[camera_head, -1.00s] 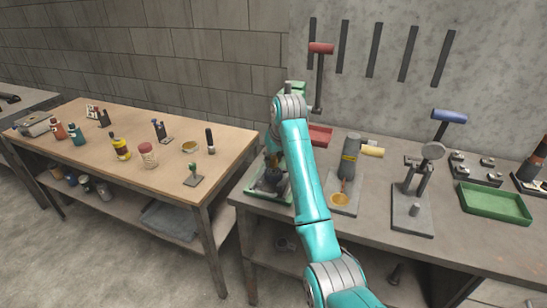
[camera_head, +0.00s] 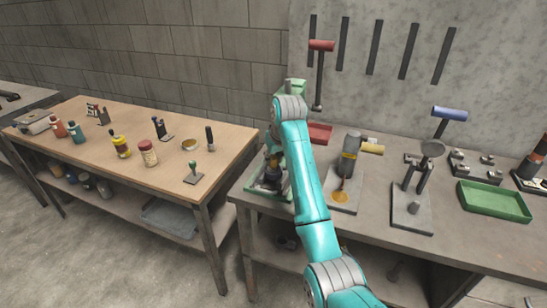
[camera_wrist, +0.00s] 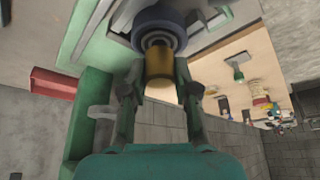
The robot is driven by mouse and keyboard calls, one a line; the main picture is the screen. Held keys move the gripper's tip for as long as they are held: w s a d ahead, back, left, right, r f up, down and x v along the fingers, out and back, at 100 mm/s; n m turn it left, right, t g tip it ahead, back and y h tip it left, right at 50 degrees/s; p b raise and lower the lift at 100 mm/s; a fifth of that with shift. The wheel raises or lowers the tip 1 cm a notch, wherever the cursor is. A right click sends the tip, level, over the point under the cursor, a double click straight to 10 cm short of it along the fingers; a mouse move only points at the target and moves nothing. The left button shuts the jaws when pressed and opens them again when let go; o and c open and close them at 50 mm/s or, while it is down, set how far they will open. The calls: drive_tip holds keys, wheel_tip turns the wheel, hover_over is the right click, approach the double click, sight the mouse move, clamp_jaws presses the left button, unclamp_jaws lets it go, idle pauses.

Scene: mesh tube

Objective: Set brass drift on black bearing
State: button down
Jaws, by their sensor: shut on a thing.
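The brass drift (camera_wrist: 160,66) is a short gold cylinder, held between the two fingers of my gripper (camera_wrist: 160,90) in the wrist view. The black bearing (camera_wrist: 158,35), a dark ring with paler inner rings, shows right beyond the drift's far end and in line with it. I cannot tell whether the drift touches the bearing. In the head view my gripper (camera_head: 273,160) is over the green-framed press at the left end of the grey bench, partly hidden by my teal arm.
A red tray (camera_head: 320,134) lies behind my arm. A stand with a grey cylinder (camera_head: 348,158) and a metal stand (camera_head: 412,190) are to the right, with a green tray (camera_head: 494,201) further right. A wooden bench (camera_head: 100,160) with bottles and small tools is at left.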

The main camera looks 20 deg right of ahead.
drive_tip(key=shift+f, duration=0.55)
idle(0.5)
drive_tip(key=c, duration=0.8)
unclamp_jaws()
